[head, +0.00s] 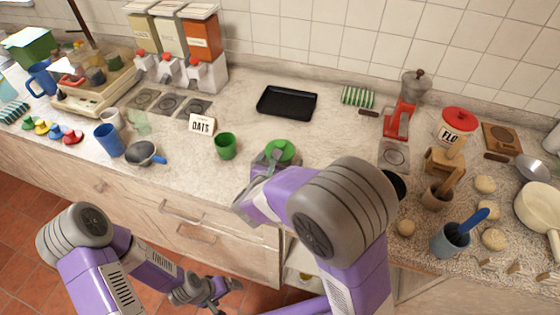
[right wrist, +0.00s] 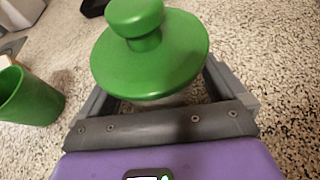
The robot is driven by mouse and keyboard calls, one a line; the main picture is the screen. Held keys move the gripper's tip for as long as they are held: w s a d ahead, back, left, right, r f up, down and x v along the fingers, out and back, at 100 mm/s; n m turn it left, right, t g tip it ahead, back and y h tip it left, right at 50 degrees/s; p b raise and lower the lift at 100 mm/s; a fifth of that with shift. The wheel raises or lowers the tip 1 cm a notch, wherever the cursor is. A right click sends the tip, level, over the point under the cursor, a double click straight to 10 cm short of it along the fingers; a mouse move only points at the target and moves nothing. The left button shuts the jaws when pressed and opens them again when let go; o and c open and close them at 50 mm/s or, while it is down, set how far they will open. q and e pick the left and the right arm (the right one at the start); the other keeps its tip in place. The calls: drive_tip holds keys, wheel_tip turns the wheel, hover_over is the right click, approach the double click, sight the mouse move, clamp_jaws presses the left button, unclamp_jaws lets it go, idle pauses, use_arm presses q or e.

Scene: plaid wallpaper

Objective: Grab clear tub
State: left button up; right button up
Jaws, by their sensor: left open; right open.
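A tub with a round green knobbed lid (head: 281,150) stands on the counter in front of my right arm. In the right wrist view the green lid (right wrist: 150,62) fills the top middle and hides most of the tub's body. My right gripper (head: 270,165) is open, with its fingers on either side of the tub below the lid; whether they touch it is hidden. My left gripper (head: 226,289) is open and empty, low in front of the drawers, away from the counter top.
A green cup (head: 225,146) stands just left of the tub and shows in the right wrist view (right wrist: 28,97). An OATS sign (head: 202,125) and black tray (head: 287,103) lie behind. A wooden holder (head: 445,162) and utensil pot (head: 451,240) crowd the right.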

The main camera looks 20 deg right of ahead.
drive_tip(key=c, duration=1.1)
